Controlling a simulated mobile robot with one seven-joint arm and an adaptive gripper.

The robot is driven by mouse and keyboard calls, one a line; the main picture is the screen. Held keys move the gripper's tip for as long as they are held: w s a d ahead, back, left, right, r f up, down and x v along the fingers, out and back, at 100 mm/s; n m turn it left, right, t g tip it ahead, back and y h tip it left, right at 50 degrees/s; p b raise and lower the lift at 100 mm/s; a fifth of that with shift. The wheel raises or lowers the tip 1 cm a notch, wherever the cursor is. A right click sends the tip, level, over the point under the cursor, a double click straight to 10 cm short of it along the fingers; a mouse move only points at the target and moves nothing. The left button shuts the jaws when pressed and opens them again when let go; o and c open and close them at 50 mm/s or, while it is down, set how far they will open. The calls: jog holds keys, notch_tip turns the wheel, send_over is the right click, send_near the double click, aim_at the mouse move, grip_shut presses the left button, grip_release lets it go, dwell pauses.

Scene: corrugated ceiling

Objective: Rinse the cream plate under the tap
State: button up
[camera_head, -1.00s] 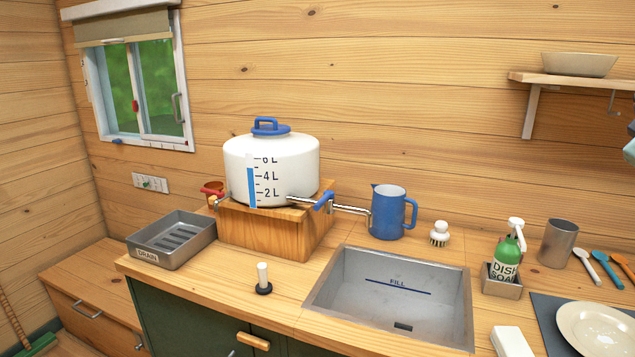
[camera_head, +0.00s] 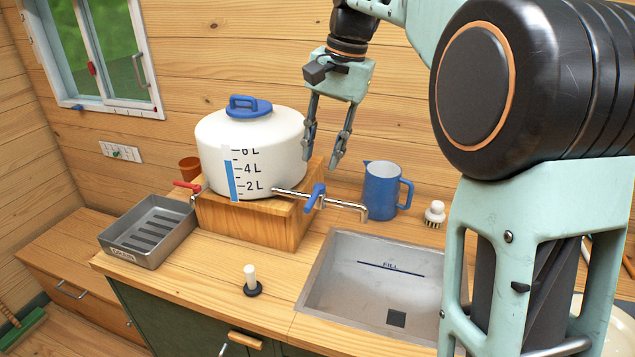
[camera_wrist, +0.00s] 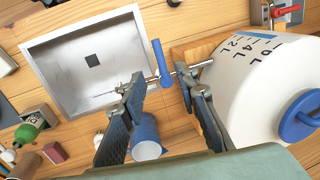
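The cream plate (camera_head: 622,332) shows only in part at the lower right of the head view, mostly hidden behind my arm. The tap is a metal spout (camera_head: 345,204) with a blue lever (camera_head: 316,196), coming from a white tank (camera_head: 250,150). The spout ends over the left back edge of the sink (camera_head: 318,290), and no water shows from it. My gripper (camera_head: 322,160) is open and empty, pointing down above the blue lever. In the wrist view, the lever (camera_wrist: 161,62) lies between the open fingertips, which look apart from it.
A blue jug (camera_head: 382,188) stands right of the spout, with a brush (camera_head: 434,214) beyond. A grey tray (camera_head: 150,232) sits left of the wooden block (camera_head: 255,222). A plug (camera_head: 251,282) stands on the counter. The sink looks empty.

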aim_at(312, 199)
jog(key=f, duration=0.3)
jog(key=a+f, duration=0.1)
jog(key=f, duration=0.6)
jog(key=shift+w+a+b, duration=0.35)
jog(key=shift+a+b, duration=0.05)
jog(key=shift+c, duration=0.6)
grip_shut()
